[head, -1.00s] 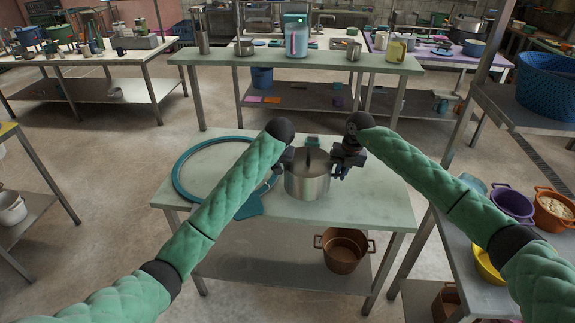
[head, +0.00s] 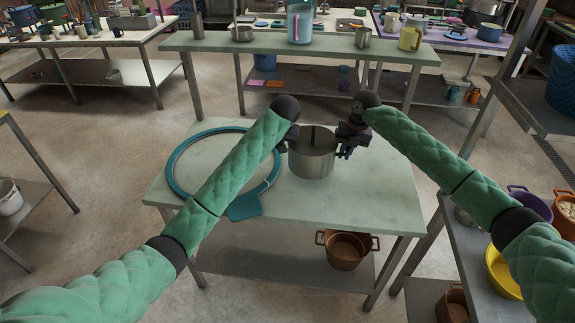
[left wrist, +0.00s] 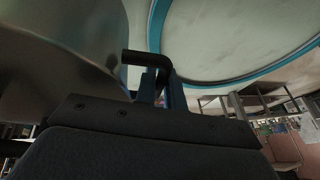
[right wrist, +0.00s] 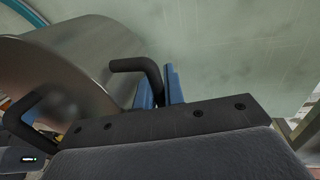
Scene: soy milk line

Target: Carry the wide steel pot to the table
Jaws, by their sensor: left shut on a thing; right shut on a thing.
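The wide steel pot (head: 312,160) is upright between my two grippers, over the middle of the pale green table (head: 350,205). I cannot tell whether its base touches the tabletop. My left gripper (head: 288,143) is shut on the pot's left handle; the dark handle (left wrist: 140,57) shows between blue fingers in the left wrist view. My right gripper (head: 344,150) is shut on the right handle; that black handle (right wrist: 138,66) shows in the right wrist view. The pot's steel wall fills the left of both wrist views.
A teal hoop (head: 178,190) with a flat teal piece (head: 244,206) lies on the table left of the pot. A copper pot (head: 345,250) stands on the lower shelf. The table's right and front parts are clear. A side table with a yellow bowl (head: 503,272) stands at the right.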

